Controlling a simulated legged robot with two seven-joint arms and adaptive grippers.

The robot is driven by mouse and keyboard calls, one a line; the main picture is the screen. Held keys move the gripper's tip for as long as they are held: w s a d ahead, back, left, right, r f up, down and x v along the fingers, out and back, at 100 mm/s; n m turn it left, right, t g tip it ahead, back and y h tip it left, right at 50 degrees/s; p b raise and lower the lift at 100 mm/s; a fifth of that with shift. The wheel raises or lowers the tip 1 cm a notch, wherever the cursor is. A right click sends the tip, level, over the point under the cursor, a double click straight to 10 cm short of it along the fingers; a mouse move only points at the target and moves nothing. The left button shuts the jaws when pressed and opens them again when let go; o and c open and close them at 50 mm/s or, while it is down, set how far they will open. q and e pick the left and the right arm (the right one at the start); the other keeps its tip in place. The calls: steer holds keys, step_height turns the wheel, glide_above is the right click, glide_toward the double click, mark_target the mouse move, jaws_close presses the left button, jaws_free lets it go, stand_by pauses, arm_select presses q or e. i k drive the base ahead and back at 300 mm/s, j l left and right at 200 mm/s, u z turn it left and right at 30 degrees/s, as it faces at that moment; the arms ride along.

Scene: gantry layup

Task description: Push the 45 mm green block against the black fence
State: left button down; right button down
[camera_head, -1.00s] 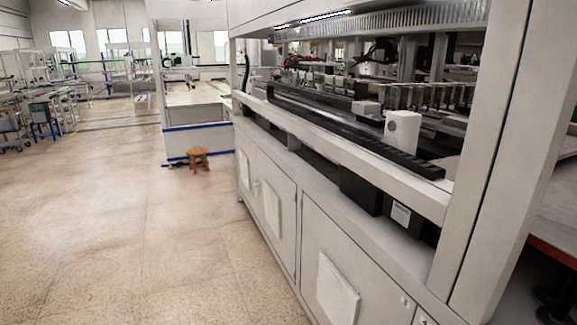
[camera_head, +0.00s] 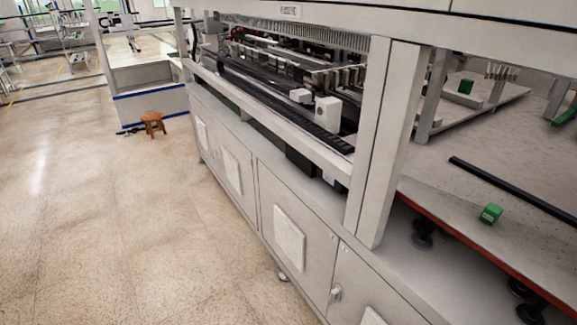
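A small green block (camera_head: 490,214) sits on the grey perforated table (camera_head: 440,195) at the right, near its red front edge. A long black fence (camera_head: 515,190) lies on the same table behind the block, running down to the right. A clear gap separates the block from the fence. Another green block (camera_head: 465,86) stands farther back on the table, and part of a green object (camera_head: 564,117) shows at the far right edge. Neither of my grippers is in view.
A white machine frame with an upright post (camera_head: 385,140) stands left of the table. Cabinet doors (camera_head: 290,215) line its front. A wooden stool (camera_head: 153,122) stands on the floor at the back left. The floor (camera_head: 110,230) at left is open.

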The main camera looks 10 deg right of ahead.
mark_target(492, 214)
steer(key=z, duration=0.45)
steer(key=l+z, duration=0.1)
steer(key=z, duration=0.3)
steer(key=i+z, duration=0.1)
steer(key=z, duration=0.8)
